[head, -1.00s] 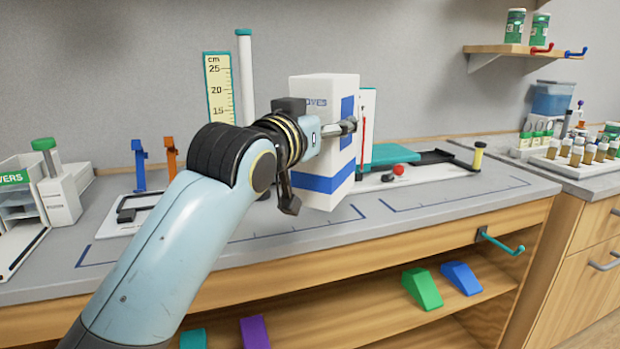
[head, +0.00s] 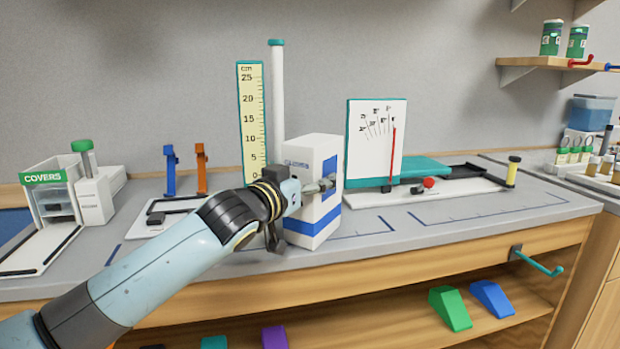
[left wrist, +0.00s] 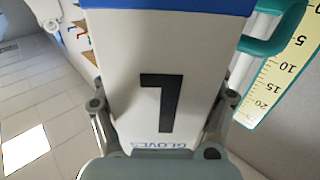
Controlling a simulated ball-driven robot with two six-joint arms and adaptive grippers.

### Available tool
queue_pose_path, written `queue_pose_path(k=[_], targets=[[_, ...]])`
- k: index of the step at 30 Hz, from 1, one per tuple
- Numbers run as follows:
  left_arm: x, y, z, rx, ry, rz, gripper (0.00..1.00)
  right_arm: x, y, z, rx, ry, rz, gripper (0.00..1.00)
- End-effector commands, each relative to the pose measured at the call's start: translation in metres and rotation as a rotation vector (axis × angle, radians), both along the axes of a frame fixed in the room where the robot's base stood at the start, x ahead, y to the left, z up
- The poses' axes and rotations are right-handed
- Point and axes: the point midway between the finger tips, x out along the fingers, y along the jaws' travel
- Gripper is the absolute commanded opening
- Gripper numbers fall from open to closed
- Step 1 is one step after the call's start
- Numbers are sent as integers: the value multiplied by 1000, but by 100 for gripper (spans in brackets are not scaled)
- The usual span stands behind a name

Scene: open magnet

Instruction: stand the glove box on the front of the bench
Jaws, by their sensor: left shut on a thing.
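The glove box (head: 305,214) is a tall white carton with a blue band near its base and a blue panel on its right side. It is upright at the front part of the grey bench (head: 395,243), and its base looks level with the top. I cannot tell whether it touches. My left gripper (head: 304,189) is shut on the glove box around its upper half. In the left wrist view the glove box (left wrist: 190,80) fills the middle, with a black mark and blue lettering, between the fingers. My right gripper is not in view.
A yellow ruler (head: 252,120) and a white post (head: 277,95) stand behind the box. A dial panel (head: 365,150) and teal pad (head: 425,167) are to its right. A covers dispenser (head: 47,190) is at left. A teal hook (head: 540,263) juts from the front edge.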

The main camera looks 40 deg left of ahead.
Motion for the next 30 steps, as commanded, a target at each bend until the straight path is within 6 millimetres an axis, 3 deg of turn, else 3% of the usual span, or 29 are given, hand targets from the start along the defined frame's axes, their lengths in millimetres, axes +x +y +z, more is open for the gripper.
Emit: queue_pose_path(k=[7,8,13,24,30], targets=[[0,0,-1,0,-3,-1,23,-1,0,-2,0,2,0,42],[0,0,-2,0,0,0,74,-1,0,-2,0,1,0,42],[0,0,-1,0,0,0,97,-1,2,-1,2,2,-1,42],[-1,0,2,0,0,0,99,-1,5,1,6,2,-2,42],[-35,-3,-2,3,3,-2,99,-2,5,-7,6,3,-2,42]])
